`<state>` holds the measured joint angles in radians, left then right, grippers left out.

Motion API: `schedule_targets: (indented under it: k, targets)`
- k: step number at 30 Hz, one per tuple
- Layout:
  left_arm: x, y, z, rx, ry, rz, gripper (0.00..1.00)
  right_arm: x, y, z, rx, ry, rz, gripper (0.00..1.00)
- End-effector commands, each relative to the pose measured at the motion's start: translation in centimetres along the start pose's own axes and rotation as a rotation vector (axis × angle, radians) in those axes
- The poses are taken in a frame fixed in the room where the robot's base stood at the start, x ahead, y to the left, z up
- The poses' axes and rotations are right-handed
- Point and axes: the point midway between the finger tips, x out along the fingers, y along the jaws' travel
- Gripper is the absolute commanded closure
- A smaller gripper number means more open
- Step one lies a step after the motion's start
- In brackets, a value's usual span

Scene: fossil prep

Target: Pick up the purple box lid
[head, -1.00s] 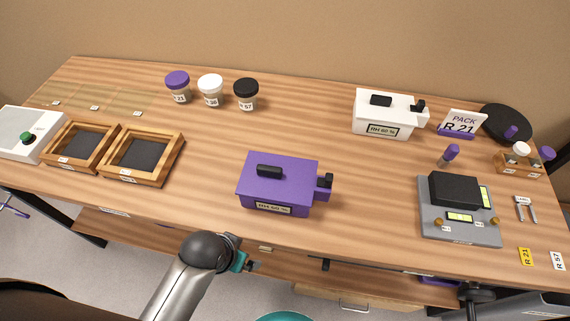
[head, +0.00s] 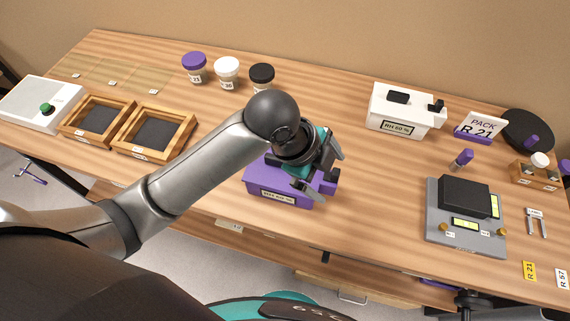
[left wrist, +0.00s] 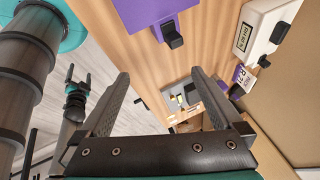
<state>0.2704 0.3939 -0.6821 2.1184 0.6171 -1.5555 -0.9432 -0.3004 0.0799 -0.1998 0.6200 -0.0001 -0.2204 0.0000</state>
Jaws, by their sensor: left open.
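The purple box (head: 278,193) stands on the bench in the middle of the head view, with a white label on its front. Its purple lid (head: 254,170) is on it, mostly hidden behind my left gripper (head: 322,168), as is the lid's black handle. My left gripper is open and empty, and in the head view it overlaps the box's right part. In the left wrist view the purple box (left wrist: 152,14) and its black side part (left wrist: 172,36) show at the top, beyond the open fingers. My right gripper (left wrist: 78,76) shows small at the left there, fingers apart.
A white box (head: 400,112) stands at the back right. Jars (head: 227,72) stand behind my arm. Wooden trays (head: 152,135) lie at the left, and a grey device (head: 465,215) stands at the right. The bench between the purple box and that device is clear.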

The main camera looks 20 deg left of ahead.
Motion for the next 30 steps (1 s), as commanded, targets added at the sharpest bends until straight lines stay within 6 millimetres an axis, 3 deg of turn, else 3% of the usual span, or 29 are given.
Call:
schedule_targets:
  k: [8,15,24,30]
  targets:
    - [-2.4,-2.4,1.2,0.585,-0.046,0.143,0.0,-0.1,-0.1,0.0,0.001,0.0,-0.002,0.1]
    - [-5.8,-4.1,4.8,0.978,-0.085,0.312,0.0,-0.2,-0.1,0.0,0.0,0.0,-0.002,0.1]
    - [-10.5,-5.6,8.8,1.253,-0.079,0.483,0.0,-0.3,-0.1,-0.1,0.0,0.001,-0.002,0.1]
    - [-11.0,-5.6,9.7,1.297,-0.065,0.515,0.0,-0.2,-0.1,-0.1,0.0,0.001,-0.001,0.1]
